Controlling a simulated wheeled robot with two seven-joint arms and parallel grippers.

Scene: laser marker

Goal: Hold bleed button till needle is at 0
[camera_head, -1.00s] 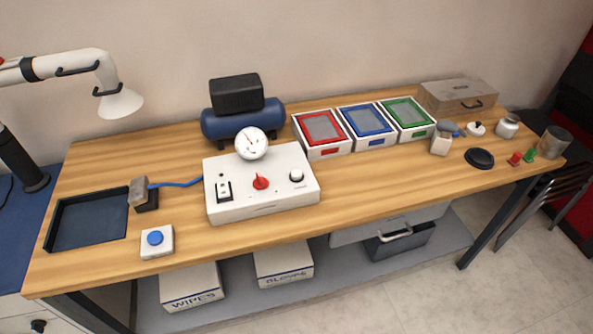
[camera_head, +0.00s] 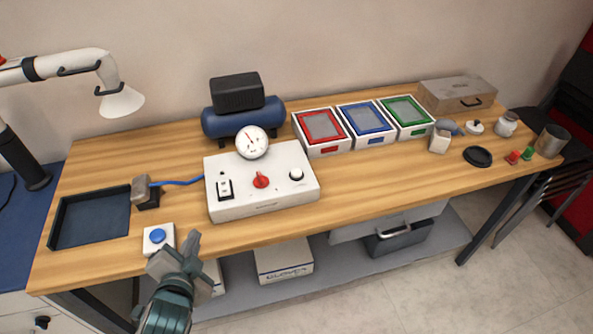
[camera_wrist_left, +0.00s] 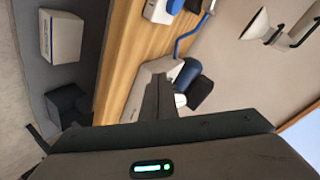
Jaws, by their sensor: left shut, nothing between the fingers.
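A small white box with a round blue button (camera_head: 158,236) sits near the table's front left edge; it also shows at the top of the wrist view (camera_wrist_left: 163,10). A white control box (camera_head: 225,207) stands behind it to the right, with a switch, a red knob (camera_head: 261,180) and a white round knob (camera_head: 296,174). A round white gauge (camera_head: 252,142) stands at its back; its needle points up and left, its numbers too small to read. My left gripper (camera_head: 191,243) is shut and empty, in front and right of the blue button, apart from it. My right gripper is not in view.
A dark tray (camera_head: 90,218) and a grey block on a blue hose (camera_head: 145,190) lie left. A blue compressor (camera_head: 243,118) stands behind. Red, blue and green bins (camera_head: 368,124) stand right. Boxes sit on the lower shelf.

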